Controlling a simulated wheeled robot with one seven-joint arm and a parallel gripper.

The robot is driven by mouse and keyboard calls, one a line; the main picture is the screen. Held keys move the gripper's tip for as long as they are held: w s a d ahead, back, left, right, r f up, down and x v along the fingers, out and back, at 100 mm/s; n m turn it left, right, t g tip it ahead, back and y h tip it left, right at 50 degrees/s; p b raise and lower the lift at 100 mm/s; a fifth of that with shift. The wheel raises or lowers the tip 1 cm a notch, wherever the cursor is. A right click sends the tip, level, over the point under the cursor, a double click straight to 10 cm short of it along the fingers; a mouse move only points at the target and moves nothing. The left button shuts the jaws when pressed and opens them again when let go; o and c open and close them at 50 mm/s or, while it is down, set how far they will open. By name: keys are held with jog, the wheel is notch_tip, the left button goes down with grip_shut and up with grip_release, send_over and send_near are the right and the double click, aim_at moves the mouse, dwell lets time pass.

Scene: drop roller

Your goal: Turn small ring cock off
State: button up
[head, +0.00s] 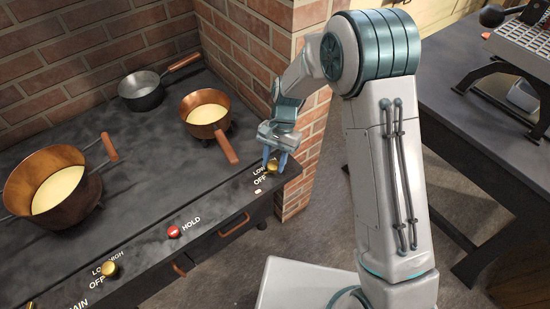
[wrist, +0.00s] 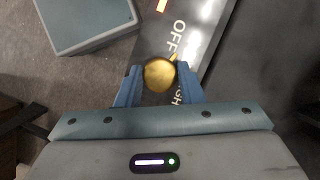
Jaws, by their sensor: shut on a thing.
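The small ring cock is a round brass knob (head: 272,166) at the right end of the black stove's front strip, with LOW and OFF lettering beside it. In the wrist view the brass knob (wrist: 159,74) sits between the two blue fingers of my gripper (wrist: 159,85), which is shut on it. OFF lettering and part of HIGH show beside the knob there. In the head view my gripper (head: 275,162) points down over the knob and its fingers straddle it. The knob's pointer is partly seen and its exact setting is hard to tell.
A small copper pan (head: 206,112) stands just left of my gripper, its handle reaching towards it. A large copper pot (head: 46,180), a grey pan (head: 141,92), a red HOLD button (head: 174,231) and another brass knob (head: 109,269) are further left. A brick pillar (head: 314,130) stands close behind.

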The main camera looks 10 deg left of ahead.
aim_at(275, 163)
jog(key=shift+a+n+h, duration=0.1)
jog(key=shift+n+h, duration=0.7)
jog(key=shift+n, duration=1.1)
jog(key=o, duration=1)
jog(key=shift+c, duration=0.2)
jog(key=r, duration=0.4)
jog(key=shift+d+r, duration=0.2)
jog(key=shift+r, duration=0.15)
jog(key=d+r, duration=0.6)
jog(key=d, duration=0.5)
jog(key=shift+d+r, duration=0.15)
jog(key=shift+r, duration=0.05)
